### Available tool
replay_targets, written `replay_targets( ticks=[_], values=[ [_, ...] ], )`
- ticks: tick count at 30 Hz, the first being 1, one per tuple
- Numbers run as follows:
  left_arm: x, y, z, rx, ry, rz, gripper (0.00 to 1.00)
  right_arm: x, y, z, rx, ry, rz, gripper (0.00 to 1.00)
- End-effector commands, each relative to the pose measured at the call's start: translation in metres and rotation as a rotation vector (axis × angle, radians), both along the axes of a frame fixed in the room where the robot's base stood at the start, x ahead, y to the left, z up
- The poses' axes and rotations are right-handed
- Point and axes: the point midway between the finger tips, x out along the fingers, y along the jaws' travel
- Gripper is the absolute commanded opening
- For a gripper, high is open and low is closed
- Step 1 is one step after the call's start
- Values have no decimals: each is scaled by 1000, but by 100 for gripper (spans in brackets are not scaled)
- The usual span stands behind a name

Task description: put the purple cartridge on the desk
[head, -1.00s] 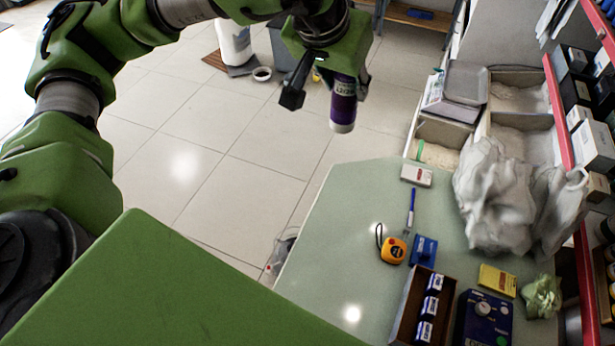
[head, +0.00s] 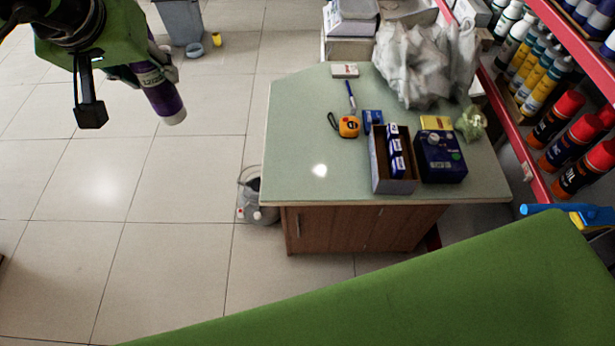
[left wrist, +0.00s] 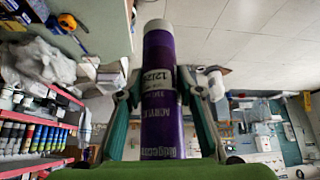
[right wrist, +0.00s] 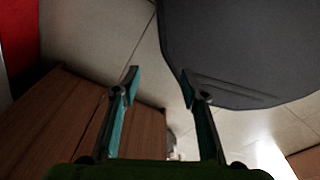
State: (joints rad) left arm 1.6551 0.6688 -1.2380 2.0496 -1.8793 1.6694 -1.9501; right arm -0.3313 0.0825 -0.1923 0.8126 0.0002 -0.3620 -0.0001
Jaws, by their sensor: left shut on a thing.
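The purple cartridge (head: 160,90) has a white end and hangs tilted in my left gripper (head: 122,88), at the upper left of the head view. In the left wrist view the cartridge (left wrist: 160,95) stands between the two fingers of my left gripper (left wrist: 160,88), which is shut on it. The desk (head: 300,135) has a pale green top and a brown wooden front. It is to the right of the cartridge and apart from it. My right gripper (right wrist: 160,85) is open and empty in the right wrist view, near a brown wooden surface (right wrist: 75,110).
The desk holds an orange tape measure (head: 348,126), a blue pen (head: 351,95), an open box (head: 393,180), a dark blue box (head: 440,155) and plastic bags (head: 412,65). Its left and front-left top is clear. A bucket (head: 250,195) stands on the floor beside it. Shelves (head: 540,100) line the right.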

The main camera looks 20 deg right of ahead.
Motion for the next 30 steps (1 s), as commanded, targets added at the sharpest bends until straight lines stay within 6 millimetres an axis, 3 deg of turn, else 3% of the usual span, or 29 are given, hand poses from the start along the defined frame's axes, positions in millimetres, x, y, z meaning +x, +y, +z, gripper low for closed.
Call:
replay_targets(
  ticks=[1, 3, 11, 18, 24, 30],
  values=[
    [1, -24, -25, -4, -5, -35, 0, 13, 1, -24, 1, -12, -1, 40],
    [1, -51, -39, -7, -7, -74, 0, 26, 3, -34, 2, -20, -3, 40],
    [-15, -152, -94, -7, -8, -215, 0, 69, 11, -68, 6, -45, -9, 40],
    [-48, -239, -147, 5, -7, -339, 0, 102, 16, -88, 8, -67, -13, 40],
    [-73, -284, -174, 16, -6, -404, 0, 117, 18, -92, 9, -77, -16, 40],
    [-77, -297, -183, 20, -3, -424, 0, 121, 18, -90, 9, -81, -17, 40]
  ],
)
